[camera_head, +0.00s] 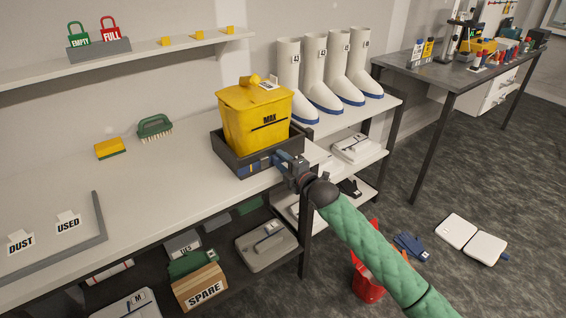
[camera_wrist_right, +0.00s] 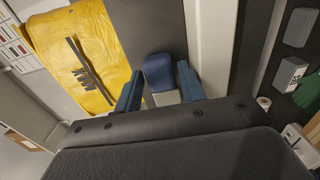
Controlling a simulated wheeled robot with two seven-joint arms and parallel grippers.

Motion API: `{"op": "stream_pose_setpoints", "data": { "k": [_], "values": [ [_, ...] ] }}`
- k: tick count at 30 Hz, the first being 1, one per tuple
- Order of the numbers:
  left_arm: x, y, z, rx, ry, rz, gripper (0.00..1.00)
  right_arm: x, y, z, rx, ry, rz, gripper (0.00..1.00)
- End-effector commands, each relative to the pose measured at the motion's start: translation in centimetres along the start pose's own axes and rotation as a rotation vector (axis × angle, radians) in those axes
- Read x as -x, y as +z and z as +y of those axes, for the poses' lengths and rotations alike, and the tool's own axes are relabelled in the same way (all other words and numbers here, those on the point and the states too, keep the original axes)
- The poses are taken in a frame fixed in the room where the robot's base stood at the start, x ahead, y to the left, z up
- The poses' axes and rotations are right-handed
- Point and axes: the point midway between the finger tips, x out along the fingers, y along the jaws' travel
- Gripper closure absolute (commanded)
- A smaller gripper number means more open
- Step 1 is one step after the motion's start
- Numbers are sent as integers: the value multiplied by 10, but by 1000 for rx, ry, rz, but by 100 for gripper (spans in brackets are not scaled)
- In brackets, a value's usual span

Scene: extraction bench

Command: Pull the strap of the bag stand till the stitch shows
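The bag stand (camera_head: 218,150) is a dark tray on the white bench, holding a yellow bag (camera_head: 256,120) marked MAX. The bag also shows in the right wrist view (camera_wrist_right: 75,60). A blue strap end (camera_wrist_right: 158,72) with a pale grey part below it stands out at the stand's dark side. My right gripper (camera_head: 284,160) is at the stand's front right corner. In the wrist view its two blue fingers (camera_wrist_right: 158,82) are apart, one on each side of the strap end, with narrow gaps showing. I cannot make out a stitch. My left gripper is out of view.
White boots (camera_head: 325,75) stand on the bench right of the bag. A green brush (camera_head: 155,127) and a yellow sponge (camera_head: 110,149) lie to the left, with free bench between them and the stand. Below are a SPARE box (camera_head: 200,287) and a red bucket (camera_head: 367,277).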

Motion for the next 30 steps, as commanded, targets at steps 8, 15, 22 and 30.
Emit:
{"op": "stream_pose_setpoints", "data": {
  "k": [8, 15, 22, 30],
  "values": [
    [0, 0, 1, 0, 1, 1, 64, 0, 0, 0, 0, 0, 0, 95],
    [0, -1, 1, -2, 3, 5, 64, 0, 6, 0, 3, -1, 0, 100],
    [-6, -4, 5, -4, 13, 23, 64, 0, 40, -1, 7, -1, -2, 100],
    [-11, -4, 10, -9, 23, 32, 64, 0, 72, 0, 3, -1, -2, 100]
  ]
}}
